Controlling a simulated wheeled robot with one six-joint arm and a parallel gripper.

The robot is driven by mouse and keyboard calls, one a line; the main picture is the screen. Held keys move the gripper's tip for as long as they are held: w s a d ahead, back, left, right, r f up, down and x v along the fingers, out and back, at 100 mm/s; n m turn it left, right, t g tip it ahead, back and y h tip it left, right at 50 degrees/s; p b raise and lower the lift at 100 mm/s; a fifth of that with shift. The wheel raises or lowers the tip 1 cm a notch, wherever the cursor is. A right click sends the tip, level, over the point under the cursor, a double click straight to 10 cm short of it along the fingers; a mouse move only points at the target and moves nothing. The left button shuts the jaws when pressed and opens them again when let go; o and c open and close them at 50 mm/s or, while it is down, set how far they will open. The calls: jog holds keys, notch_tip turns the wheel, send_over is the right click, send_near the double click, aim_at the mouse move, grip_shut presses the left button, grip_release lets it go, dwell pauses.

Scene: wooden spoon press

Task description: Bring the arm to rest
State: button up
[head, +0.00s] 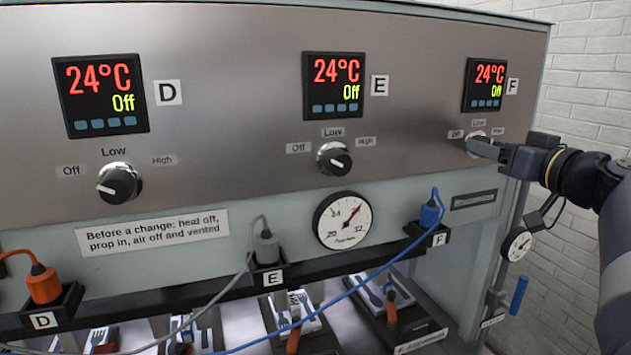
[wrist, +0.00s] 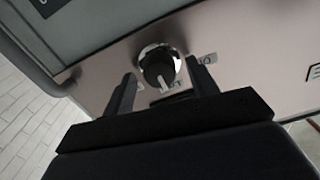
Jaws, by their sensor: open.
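My gripper (head: 474,148) is at the right end of the heater panel, in front of the F knob. In the wrist view the F knob (wrist: 158,68) lies between my two open fingers, with a gap on each side. Its white pointer shows near its lower edge. In the head view my fingers hide most of that knob. My arm (head: 590,180) reaches in from the right edge. The F display (head: 486,85) reads 24°C and Off.
The D knob (head: 119,183) and E knob (head: 334,159) sit to the left under displays reading 24°C, Off. A gauge (head: 343,221), cables and plugs lie below. A small gauge (head: 517,244) and blue handle (head: 519,292) are under my arm. A brick wall (head: 592,75) stands at right.

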jog(key=b+v, duration=0.3)
jog(key=v, duration=0.6)
jog(key=shift+s+n, duration=0.3)
